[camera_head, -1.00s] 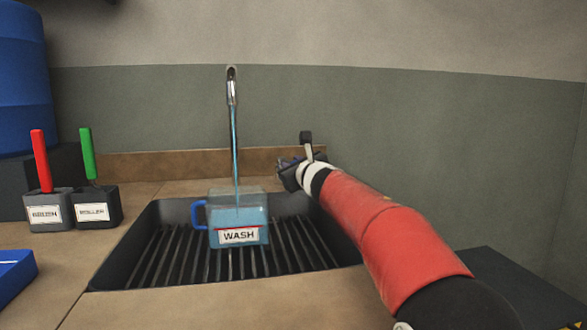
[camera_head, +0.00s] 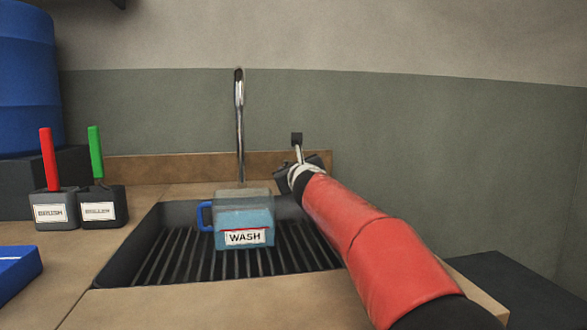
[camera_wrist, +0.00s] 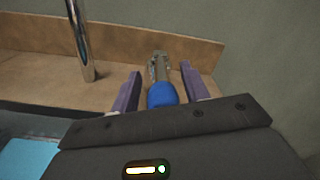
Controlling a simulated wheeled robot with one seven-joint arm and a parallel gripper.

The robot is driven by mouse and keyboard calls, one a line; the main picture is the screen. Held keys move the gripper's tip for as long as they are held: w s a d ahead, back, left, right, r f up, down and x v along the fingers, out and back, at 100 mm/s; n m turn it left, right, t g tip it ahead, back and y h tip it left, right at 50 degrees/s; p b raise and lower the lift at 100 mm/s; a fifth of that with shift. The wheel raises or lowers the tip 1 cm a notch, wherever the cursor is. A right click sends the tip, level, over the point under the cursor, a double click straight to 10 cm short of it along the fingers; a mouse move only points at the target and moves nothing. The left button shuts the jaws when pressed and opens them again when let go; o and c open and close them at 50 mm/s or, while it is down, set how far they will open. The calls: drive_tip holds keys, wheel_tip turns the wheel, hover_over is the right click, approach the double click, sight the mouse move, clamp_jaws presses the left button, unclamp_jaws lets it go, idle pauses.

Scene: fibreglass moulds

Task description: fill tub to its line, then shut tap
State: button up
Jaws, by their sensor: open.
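The clear tub (camera_head: 262,212) with a blue handle and a WASH label stands in the sink below the spout (camera_head: 240,125). It holds blue water, and a thin red line shows by the label's top. No stream falls from the spout. My gripper (camera_head: 298,166) is at the back right of the sink. In the wrist view, my open fingers (camera_wrist: 158,88) stand either side of the tap's blue knob (camera_wrist: 162,95), with metal fittings behind it. Contact is unclear.
The black ribbed sink (camera_head: 165,245) is set in a tan counter (camera_head: 170,305) with a low backsplash (camera_head: 140,169). Red-handled (camera_head: 48,160) and green-handled (camera_head: 95,155) tools stand in labelled holders at left. A blue tray (camera_head: 18,270) and blue drum (camera_head: 25,80) are further left.

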drive_tip(key=b+v, duration=0.2)
drive_tip(key=v, duration=0.5)
drive_tip(key=shift+s+d+b, duration=0.15)
drive_tip(key=shift+s+b, duration=0.2)
idle(0.4)
